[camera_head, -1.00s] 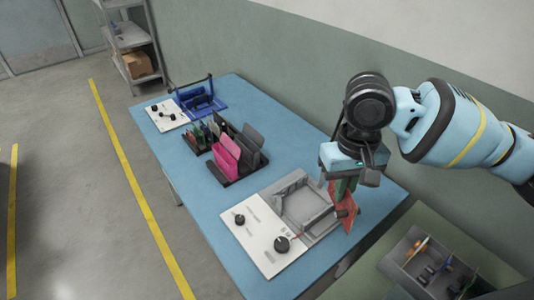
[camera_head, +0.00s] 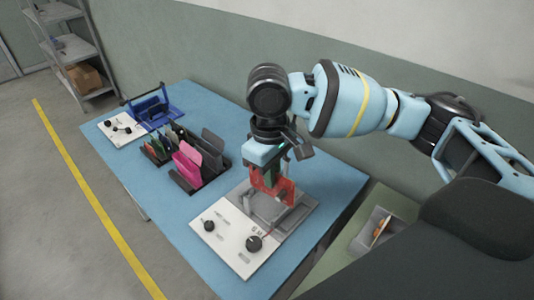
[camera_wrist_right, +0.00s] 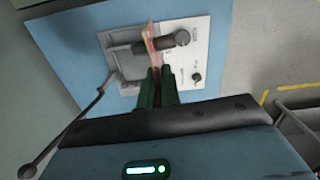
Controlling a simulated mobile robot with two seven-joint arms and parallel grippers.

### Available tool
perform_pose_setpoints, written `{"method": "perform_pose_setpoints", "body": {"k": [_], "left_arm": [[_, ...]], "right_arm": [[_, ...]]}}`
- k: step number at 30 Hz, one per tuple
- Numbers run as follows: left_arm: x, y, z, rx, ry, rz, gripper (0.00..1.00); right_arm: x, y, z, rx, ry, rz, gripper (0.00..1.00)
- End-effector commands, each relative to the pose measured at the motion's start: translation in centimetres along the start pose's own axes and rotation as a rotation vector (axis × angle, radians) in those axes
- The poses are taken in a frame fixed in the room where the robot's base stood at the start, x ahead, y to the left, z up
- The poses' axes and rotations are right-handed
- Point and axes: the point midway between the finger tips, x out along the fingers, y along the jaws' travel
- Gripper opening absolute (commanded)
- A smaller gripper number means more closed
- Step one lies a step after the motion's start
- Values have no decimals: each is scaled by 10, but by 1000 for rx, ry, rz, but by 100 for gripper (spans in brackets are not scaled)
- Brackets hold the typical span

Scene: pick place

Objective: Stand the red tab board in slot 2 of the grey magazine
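The red tab board (camera_head: 286,193) is held upright in my right gripper (camera_head: 270,180), above the grey fixture on the white panel; I cannot tell whether it touches. In the right wrist view the board (camera_wrist_right: 151,42) stands beyond the green fingers (camera_wrist_right: 156,84), which are shut on it. A dark grey rack (camera_head: 207,182), seemingly the magazine, stands further left on the table, with pink and grey boards upright in it. Its slot numbers are too small to read. My left gripper is not in view.
The white panel (camera_head: 228,238) with black knobs (camera_head: 254,243) carries the grey fixture (camera_head: 295,216). Smaller coloured boards stand beside the rack. A blue fixture (camera_head: 152,107) is at the table's far end. A grey bin (camera_head: 370,240) sits right. The blue table (camera_head: 180,228) is clear at its front.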

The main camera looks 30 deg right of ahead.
Motion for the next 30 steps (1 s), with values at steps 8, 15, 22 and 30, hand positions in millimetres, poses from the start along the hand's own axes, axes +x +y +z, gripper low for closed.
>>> {"method": "perform_pose_setpoints", "body": {"k": [8,15,22,30], "left_arm": [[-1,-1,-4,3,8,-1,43],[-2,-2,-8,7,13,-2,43],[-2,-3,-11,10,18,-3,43],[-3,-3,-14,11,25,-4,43]], "right_arm": [[1,8,-12,-359,7,20,0],[4,15,-22,-669,11,35,0],[7,22,-30,-968,15,48,0],[10,31,-39,-1314,19,60,0]]}}
